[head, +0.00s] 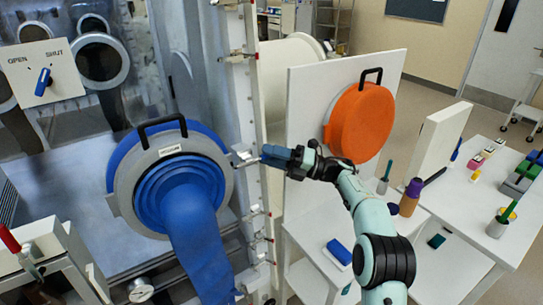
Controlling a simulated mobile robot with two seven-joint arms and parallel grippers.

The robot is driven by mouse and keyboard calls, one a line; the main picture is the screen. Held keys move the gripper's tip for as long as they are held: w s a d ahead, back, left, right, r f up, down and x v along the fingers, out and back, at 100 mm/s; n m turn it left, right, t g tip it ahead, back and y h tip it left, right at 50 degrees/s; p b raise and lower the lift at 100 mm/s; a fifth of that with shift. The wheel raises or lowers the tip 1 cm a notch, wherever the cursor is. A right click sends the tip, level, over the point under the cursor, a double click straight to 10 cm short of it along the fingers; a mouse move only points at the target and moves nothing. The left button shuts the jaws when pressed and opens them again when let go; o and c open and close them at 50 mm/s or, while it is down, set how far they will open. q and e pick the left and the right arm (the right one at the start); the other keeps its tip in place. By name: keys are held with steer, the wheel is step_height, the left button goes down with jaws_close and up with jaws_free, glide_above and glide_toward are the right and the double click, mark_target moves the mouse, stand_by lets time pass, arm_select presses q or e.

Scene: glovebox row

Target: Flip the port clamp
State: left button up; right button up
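The round glovebox port (122,182) has a grey ring with a black handle (162,127) on top and a blue sleeve (195,235) hanging out of it. A small metal clamp (243,159) sticks out at the right side of the ring. My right gripper (267,153) comes in from the right with its blue fingers pointing left, close to the clamp's outer end. I cannot tell whether they touch it, and the gap between the fingers cannot be made out. My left gripper is not in view.
An orange round door (362,122) with a black handle is on a white panel (305,105) behind my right arm. An OPEN/SHUT switch (43,82) is at upper left. A red-handled lever (9,239) is at lower left. White tables (455,225) with small items stand right.

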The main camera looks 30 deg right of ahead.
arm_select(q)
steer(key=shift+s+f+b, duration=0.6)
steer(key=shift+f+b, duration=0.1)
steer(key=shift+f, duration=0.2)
arm_select(e)
steer(key=v, duration=0.7)
steer(key=shift+d, duration=0.25)
steer(key=shift+s+f, duration=0.1)
steer(key=shift+s, duration=0.05)
